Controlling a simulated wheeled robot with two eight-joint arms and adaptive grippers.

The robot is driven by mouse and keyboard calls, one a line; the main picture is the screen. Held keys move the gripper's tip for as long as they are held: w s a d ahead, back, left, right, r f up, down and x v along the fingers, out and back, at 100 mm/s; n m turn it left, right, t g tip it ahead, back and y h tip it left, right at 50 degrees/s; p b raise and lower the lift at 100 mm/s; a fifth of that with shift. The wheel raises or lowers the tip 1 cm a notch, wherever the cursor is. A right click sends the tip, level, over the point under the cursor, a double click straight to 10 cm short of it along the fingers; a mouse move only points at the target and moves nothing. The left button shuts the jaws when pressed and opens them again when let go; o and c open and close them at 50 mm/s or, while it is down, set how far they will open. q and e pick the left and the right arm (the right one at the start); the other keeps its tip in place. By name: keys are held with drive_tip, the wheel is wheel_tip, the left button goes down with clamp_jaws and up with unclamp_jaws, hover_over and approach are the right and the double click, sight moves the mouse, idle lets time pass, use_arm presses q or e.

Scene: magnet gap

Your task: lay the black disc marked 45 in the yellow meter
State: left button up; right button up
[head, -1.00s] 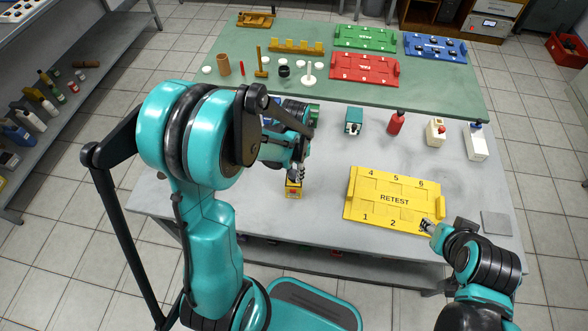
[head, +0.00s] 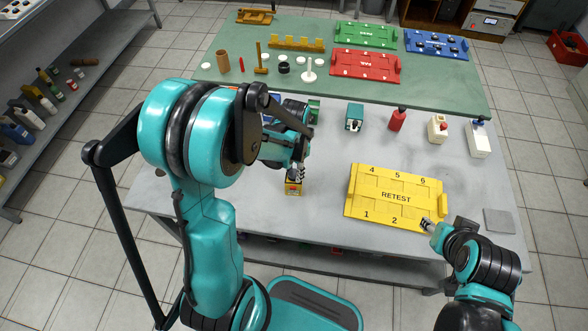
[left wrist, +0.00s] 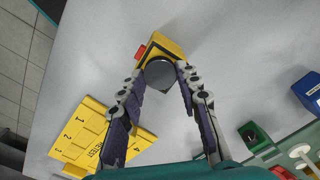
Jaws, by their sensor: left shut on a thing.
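The small yellow meter (head: 293,188) stands on the grey table left of the RETEST board, and it fills the top of the left wrist view (left wrist: 172,46), with a red part on one side. My left gripper (head: 297,173) is directly at the meter, pointing down. In the left wrist view its fingertips (left wrist: 161,68) close on the sides of a dark round disc (left wrist: 160,74) at the meter. No number is readable on it, and I cannot tell whether it touches the meter. My right gripper (head: 428,224) is beside the board's lower right corner; its jaws are too small to read.
The yellow RETEST board (head: 397,197) lies right of the meter. Red (head: 366,65), green and blue boards lie on the green mat. Grey table around the meter is clear.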

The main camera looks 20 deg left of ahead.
use_arm(q)
drive_tip(key=shift+f, duration=0.2)
drive_tip(key=o, duration=1.1)
drive_tip(key=c, duration=0.5)
drive_tip(key=shift+o, duration=0.2)
drive_tip(key=shift+r, duration=0.2)
drive_tip(key=shift+r+p, duration=1.55)
drive_tip(key=shift+r, duration=0.6)
drive_tip(key=o, duration=0.5)
